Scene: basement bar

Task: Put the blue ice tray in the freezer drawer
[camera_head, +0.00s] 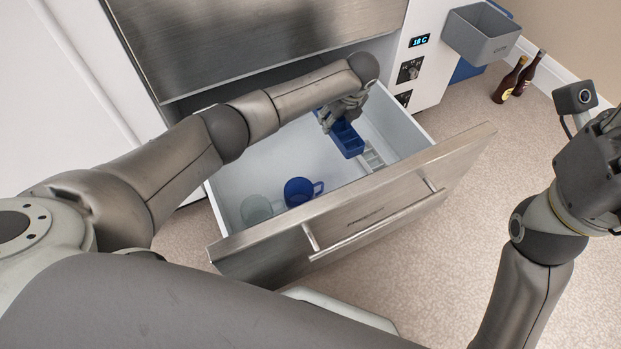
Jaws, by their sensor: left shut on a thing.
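The freezer drawer (365,212) is pulled open, with a steel front and a white inside. The blue ice tray (347,139) is inside the drawer's outline, toward its right side. My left gripper (340,118) is shut on the far end of the blue tray. Whether the tray touches the drawer floor I cannot tell. My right gripper (612,135) is at the right edge of the view, outside the drawer, partly cut off; its fingers are not clear.
A blue mug (300,191) and a pale clear mug (257,210) stand in the drawer's front left. A white ridged tray (373,158) lies beside the blue tray. A grey bin (482,35) hangs at the upper right, near two brown bottles (516,78) on the floor.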

